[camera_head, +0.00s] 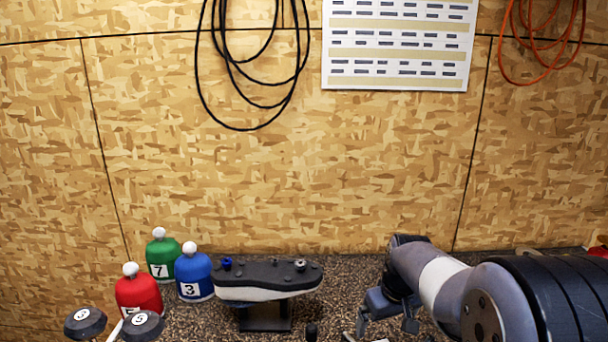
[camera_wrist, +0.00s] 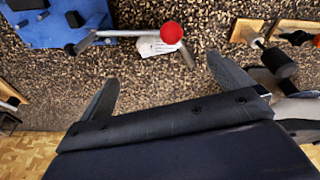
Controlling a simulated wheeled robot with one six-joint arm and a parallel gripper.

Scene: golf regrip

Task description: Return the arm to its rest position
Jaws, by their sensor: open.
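My gripper (camera_head: 386,322) hangs low at the front edge of the speckled bench in the head view, right of the upturned shoe. Its arm comes in from the right. In the wrist view my gripper (camera_wrist: 162,72) has its two fingers spread wide, with nothing between them. Beyond the fingertips lie a thin grey shaft with a red ball (camera_wrist: 171,33) at its end and a pale, flat object (camera_wrist: 155,47) below it. Both are apart from the fingers.
Green (camera_head: 162,258), blue (camera_head: 194,278) and red (camera_head: 138,293) numbered covers stand at left, near two dark round heads. The upturned shoe (camera_head: 268,291) sits on a black stand. The wrist view shows a blue block (camera_wrist: 62,22) and wood-based tools (camera_wrist: 247,31). A board wall rises behind.

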